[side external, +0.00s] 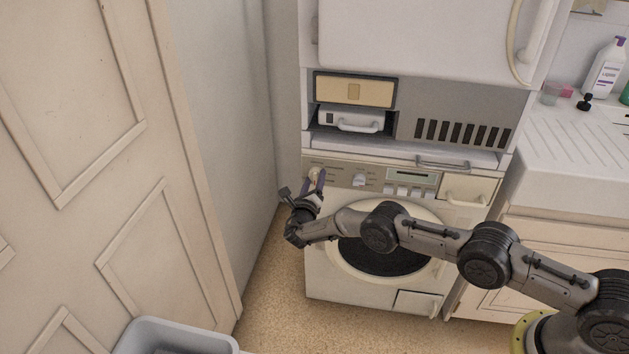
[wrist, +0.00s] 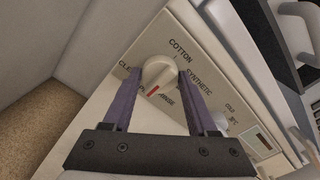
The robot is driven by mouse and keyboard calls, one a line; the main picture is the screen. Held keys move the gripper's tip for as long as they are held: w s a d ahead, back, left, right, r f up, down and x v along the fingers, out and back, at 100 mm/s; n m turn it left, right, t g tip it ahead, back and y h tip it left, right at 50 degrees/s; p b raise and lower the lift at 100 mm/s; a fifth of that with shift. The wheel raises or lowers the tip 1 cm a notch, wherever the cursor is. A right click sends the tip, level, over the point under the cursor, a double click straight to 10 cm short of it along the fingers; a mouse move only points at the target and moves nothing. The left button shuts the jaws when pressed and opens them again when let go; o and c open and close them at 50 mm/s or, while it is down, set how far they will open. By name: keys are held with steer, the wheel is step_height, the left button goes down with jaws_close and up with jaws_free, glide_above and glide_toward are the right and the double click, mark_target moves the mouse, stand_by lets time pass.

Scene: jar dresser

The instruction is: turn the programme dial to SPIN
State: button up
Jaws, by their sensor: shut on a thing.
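The programme dial (wrist: 160,70) is a round cream knob with a raised grip and a red mark. It sits on the washing machine's control panel (wrist: 202,60). Around it I read COTTON above and SYNTHETIC to the right; the lower words, one ending in "INSE", are partly hidden. The red mark points down in the wrist view, towards these lower words. My gripper (wrist: 159,80) has its two purple fingers on either side of the dial, shut on it. In the side external view my gripper (side external: 318,182) is at the panel's left end, partly covering the dial (side external: 313,173).
A second knob (side external: 359,180) and a row of buttons are to the right on the panel. The washing machine door (side external: 337,262) is below, behind my arm. A wall (side external: 222,110) stands close on the left. A grey tub (side external: 175,330) is on the floor at the front.

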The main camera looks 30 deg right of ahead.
steer(key=shift+f, duration=0.1)
steer(key=o, duration=1.4)
steer(key=shift+c, duration=0.2)
steer(key=v, duration=1.4)
steer(key=shift+d, duration=0.1)
